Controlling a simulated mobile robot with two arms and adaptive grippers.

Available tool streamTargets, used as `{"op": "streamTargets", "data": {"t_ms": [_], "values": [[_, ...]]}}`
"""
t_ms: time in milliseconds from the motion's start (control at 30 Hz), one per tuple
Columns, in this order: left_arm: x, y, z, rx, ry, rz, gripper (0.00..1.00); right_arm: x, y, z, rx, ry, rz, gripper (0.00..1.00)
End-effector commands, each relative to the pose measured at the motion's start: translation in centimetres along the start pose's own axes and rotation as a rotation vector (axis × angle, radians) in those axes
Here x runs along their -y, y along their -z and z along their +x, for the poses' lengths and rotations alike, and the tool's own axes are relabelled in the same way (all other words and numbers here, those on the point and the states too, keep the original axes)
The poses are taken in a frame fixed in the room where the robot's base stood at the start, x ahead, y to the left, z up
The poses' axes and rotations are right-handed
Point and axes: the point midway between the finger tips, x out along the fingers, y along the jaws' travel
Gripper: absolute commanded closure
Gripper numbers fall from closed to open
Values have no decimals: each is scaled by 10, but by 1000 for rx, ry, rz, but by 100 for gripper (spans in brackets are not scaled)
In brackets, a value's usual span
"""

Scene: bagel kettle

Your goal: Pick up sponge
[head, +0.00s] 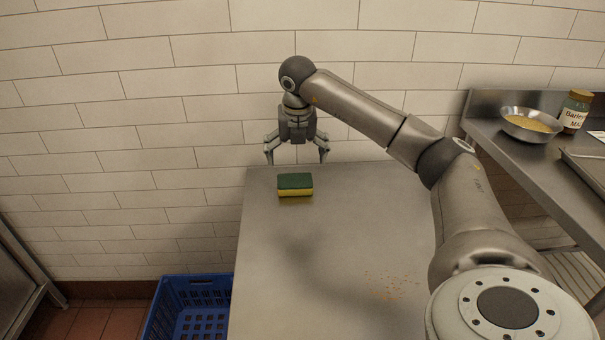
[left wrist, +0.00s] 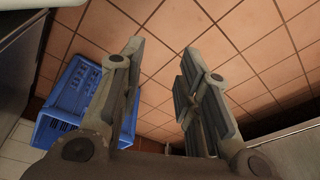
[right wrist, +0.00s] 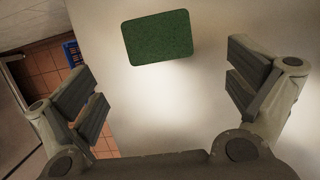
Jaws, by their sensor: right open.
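The sponge (head: 295,186), green on top and yellow below, lies flat on the steel table near its back left part. My right gripper (head: 296,157) is open and empty, above the table's back edge and a little behind the sponge. In the right wrist view the sponge's green face (right wrist: 158,38) shows at the top, ahead of the open fingers (right wrist: 170,90) and apart from them. My left gripper (left wrist: 160,70) is open and empty over the tiled floor in the left wrist view. It does not show in the head view.
The steel table (head: 330,230) is mostly clear, with some crumbs (head: 390,285) at its front right. A blue crate (head: 190,310) stands on the floor at left. A side counter at right holds a bowl (head: 531,125) and a jar (head: 574,112). A tiled wall stands behind.

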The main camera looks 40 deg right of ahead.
Motion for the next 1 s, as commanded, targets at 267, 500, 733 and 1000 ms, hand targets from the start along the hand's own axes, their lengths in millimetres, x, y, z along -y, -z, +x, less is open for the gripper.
{"op": "streamTargets", "data": {"t_ms": [267,500,733,1000], "values": [[1,11,-15,-11,2,-2,69,3,0,42,-1,13,5,0],[1,15,-22,-15,2,-3,69,2,0,61,0,10,5,0],[2,24,-38,-26,4,-4,69,-2,0,96,0,10,4,0],[2,26,-44,-28,4,-5,69,-2,-1,105,2,8,3,0]]}}
